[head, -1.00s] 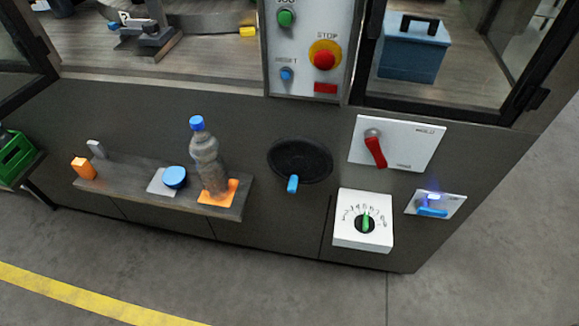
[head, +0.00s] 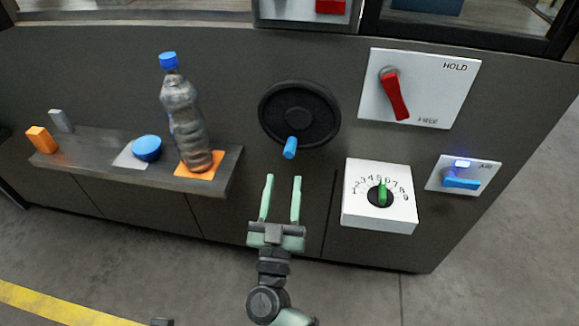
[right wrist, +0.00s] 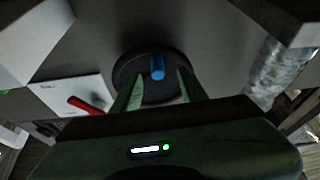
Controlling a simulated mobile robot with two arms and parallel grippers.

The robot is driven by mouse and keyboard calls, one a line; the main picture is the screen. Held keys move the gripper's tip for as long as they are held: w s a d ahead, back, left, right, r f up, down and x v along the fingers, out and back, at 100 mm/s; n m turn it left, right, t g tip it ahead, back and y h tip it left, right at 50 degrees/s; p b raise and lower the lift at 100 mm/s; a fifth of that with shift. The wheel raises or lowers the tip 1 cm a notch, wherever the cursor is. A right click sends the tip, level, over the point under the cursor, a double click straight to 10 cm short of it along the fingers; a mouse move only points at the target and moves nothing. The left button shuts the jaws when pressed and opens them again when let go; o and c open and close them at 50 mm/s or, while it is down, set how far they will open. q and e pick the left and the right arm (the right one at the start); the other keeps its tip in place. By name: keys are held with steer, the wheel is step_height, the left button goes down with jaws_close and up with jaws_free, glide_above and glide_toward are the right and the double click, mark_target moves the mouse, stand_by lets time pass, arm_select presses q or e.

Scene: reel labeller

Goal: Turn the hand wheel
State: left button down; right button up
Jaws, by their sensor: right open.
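The hand wheel (head: 300,108) is a black disc on the dark front panel of the machine. A blue handle (head: 290,148) sticks out from its lower edge. My right gripper (head: 282,180) is open and empty, just below the handle, with its fingers pointing up towards it. In the right wrist view the wheel (right wrist: 130,82) lies beyond the fingers, and the blue handle (right wrist: 157,67) appears between the two fingertips, apart from both. My left gripper is not in view.
A shelf (head: 105,172) at left carries a bottle (head: 184,120), a blue round lid (head: 147,148) and an orange block (head: 41,139). At right are a red lever (head: 394,95), a white dial box (head: 378,222) and a blue switch (head: 461,180).

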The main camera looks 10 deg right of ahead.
mark_target(290, 156)
steer(key=shift+w+d+r+h, duration=0.3)
steer(key=shift+r+h, duration=0.1)
steer(key=shift+r, duration=0.05)
steer(key=x, duration=0.7)
steer(key=shift+b, duration=0.35)
steer(key=shift+f, duration=0.1)
jaws_close()
stand_by(0.6)
